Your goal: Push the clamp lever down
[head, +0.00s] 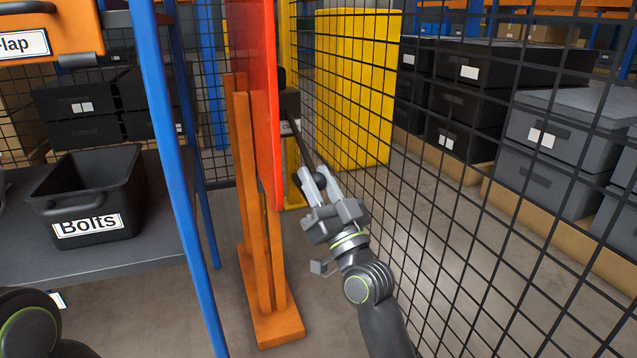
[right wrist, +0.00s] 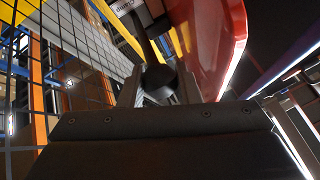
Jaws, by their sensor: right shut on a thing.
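The clamp lever (head: 301,142) is a dark rod with a round black knob. It slopes down and towards me from a dark block (head: 288,104) beside the red door panel (head: 262,95). My right gripper (head: 314,184) is shut on the knob end of the lever. In the right wrist view the knob (right wrist: 158,76) sits between the two fingers, with the rod running up and away from it. The red panel (right wrist: 208,40) is close beside the fingers there. My left gripper is out of view; only a piece of my left arm shows at the bottom left.
An orange post stand (head: 258,240) stands left of my right arm. A black wire mesh fence (head: 450,200) runs close along its right. A blue rack post (head: 165,150) and a shelf with a black Bolts bin (head: 92,195) are at left. A yellow panel (head: 352,90) stands behind.

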